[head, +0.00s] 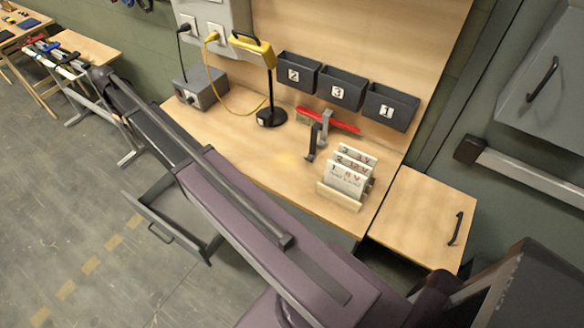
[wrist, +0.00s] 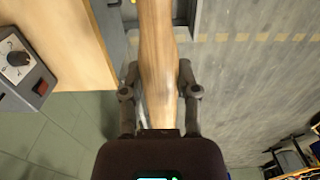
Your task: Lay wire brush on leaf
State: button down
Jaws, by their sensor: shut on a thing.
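My gripper (wrist: 158,78) is shut on the wire brush (wrist: 154,40), with a finger on each side of its long brown wooden handle in the wrist view. The bristle end cannot be made out there. In the head view my arm reaches to the upper left; the brush and gripper cannot be made out. A light wooden panel with a black handle, which looks like the leaf (head: 415,208), lies flat at the bench's right end. Its top is bare, and the gripper is well away from it.
The bench (head: 240,165) holds a yellow-headed lamp (head: 255,50), a red tool (head: 335,122), a grey upright piece (head: 318,135) and a card rack (head: 338,197). Numbered bins (head: 340,90) hang behind. A grey knob box (wrist: 20,65) is left of the gripper. An open drawer (head: 160,222) juts out below.

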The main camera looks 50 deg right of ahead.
jog(key=shift+r+p, duration=1.1)
jog(key=shift+r, duration=0.5)
jog(key=shift+s, duration=0.1)
